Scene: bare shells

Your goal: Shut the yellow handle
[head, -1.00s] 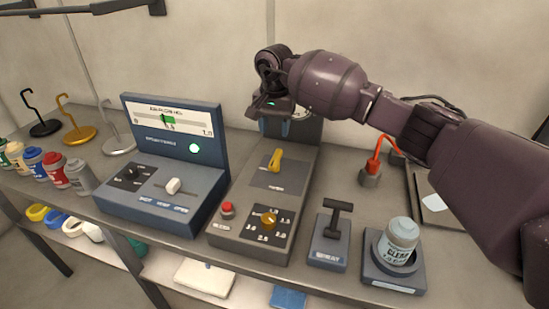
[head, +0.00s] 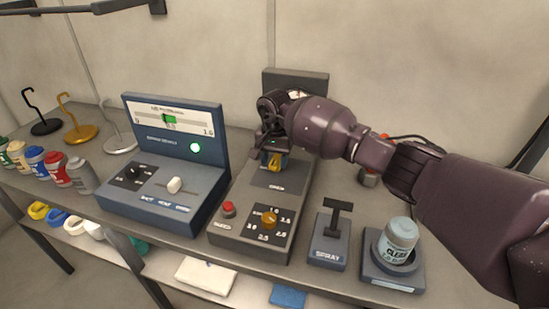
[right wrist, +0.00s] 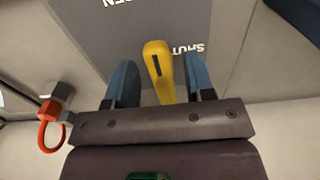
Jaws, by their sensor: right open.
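The yellow handle (head: 275,161) stands on the grey plate of the middle console (head: 277,187), partly hidden by my right gripper in the head view. My right gripper (head: 272,160) is over the handle, pointing down. In the right wrist view the handle (right wrist: 158,70) lies between the two blue fingers (right wrist: 163,80), with a gap on both sides. The fingers are open. The plate carries the words OPEN and SHUT; the handle's near part is beside SHUT in that view. My left gripper is not in view.
The console also has a red button (head: 228,209) and an orange knob (head: 268,217). A panel with a gauge and slider (head: 174,185) stands to the left. A spray lever (head: 335,215) and a jar on a stand (head: 398,241) are to the right. A red hook-shaped part (right wrist: 50,115) shows in the wrist view.

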